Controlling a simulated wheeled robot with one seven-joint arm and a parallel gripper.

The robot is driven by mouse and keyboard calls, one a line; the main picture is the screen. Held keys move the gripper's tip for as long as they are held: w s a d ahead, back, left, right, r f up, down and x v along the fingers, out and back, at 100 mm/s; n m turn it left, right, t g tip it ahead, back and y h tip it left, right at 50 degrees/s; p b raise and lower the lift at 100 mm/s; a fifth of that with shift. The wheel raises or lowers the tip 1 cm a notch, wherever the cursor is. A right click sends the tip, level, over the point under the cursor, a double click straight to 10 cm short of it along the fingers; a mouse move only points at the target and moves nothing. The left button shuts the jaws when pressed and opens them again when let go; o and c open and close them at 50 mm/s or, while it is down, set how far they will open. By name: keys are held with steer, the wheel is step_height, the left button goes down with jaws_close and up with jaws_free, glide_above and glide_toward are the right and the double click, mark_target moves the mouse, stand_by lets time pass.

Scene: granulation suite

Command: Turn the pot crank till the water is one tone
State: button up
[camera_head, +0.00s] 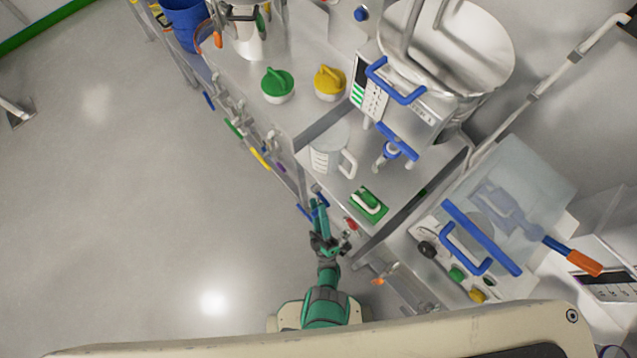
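My gripper (319,210) is at the end of my teal arm, beside the front edge of the steel bench and close to a small blue handle there. Its fingers are small and partly merge with what lies behind, so I cannot tell whether they are open. A white pot (248,38) stands at the far end of the bench, cut by the top edge, with dark, orange and green handle parts around its top. A large steel vessel (480,50) stands at upper right. I cannot tell which handle is the pot crank. No water surface is visible.
A transparent-lidded box (515,190) is at right.

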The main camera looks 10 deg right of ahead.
steer(key=shift+r, duration=0.2)
steer(key=shift+s+r, duration=0.1)
steer(key=shift+r, duration=1.3)
steer(key=o, duration=1.2)
steer(key=s+r, duration=0.2)
steer(key=r, duration=0.1)
steer(key=s+r, duration=0.3)
steer(key=shift+s+a+r, duration=0.1)
steer(key=shift+s+a, duration=0.1)
steer(key=shift+s, duration=0.15)
steer(key=s+r, duration=0.1)
steer(key=s, duration=0.1)
steer(key=s+r, duration=0.1)
steer(key=s, duration=0.2)
steer(key=s+r, duration=0.1)
steer(key=s, duration=0.1)
steer(key=shift+s+a+r, duration=0.15)
steer(key=shift+s+a, duration=0.05)
steer(key=shift+s, duration=0.1)
steer(key=c, duration=1.2)
steer(key=shift+s+a+r, duration=0.1)
steer(key=shift+s+r, duration=0.1)
steer(key=shift+s, duration=0.1)
